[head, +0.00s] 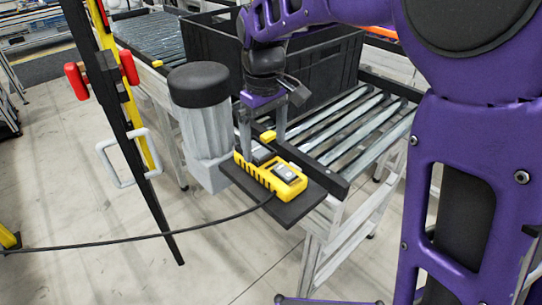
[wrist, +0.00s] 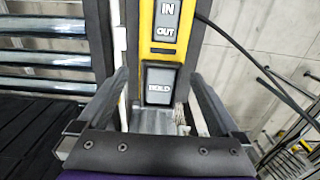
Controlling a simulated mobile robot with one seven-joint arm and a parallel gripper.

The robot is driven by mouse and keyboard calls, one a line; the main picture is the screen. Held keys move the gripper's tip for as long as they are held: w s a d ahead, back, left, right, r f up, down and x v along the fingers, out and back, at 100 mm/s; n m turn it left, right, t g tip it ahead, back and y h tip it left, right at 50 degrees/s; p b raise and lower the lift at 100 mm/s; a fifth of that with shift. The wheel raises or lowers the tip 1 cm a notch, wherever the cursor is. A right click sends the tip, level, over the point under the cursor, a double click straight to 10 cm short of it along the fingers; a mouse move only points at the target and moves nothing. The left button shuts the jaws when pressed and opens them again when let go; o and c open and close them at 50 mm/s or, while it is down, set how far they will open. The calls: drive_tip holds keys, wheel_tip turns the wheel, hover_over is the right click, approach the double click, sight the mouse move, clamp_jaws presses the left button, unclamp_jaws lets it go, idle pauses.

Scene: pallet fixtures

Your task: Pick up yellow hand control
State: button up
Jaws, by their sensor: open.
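The yellow hand control (head: 278,178) lies on a small dark shelf (head: 297,207) at the end of the roller conveyor. It has grey buttons, and a black cable runs from it to the left. In the wrist view the hand control (wrist: 163,50) shows "IN", "OUT" and "HOLD" buttons. My gripper (head: 262,150) points down over the far part of the control, its fingers apart. In the wrist view my gripper (wrist: 160,95) has one finger on each side of the control's HOLD end. I cannot tell whether the fingers touch it.
A grey post with a black cap (head: 198,85) stands close left of the shelf. A black crate (head: 325,62) sits on the conveyor rollers (head: 350,125) behind. A yellow-and-black upright with red knobs and a white handle (head: 118,80) stands at left. Floor is clear in front.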

sight(265, 155)
wheel_tip(265, 155, down, 4)
drive_tip(key=shift+s+f+b, duration=0.1)
drive_tip(key=shift+s+b, duration=0.05)
drive_tip(key=shift+b, duration=0.25)
drive_tip(key=c, duration=1.6)
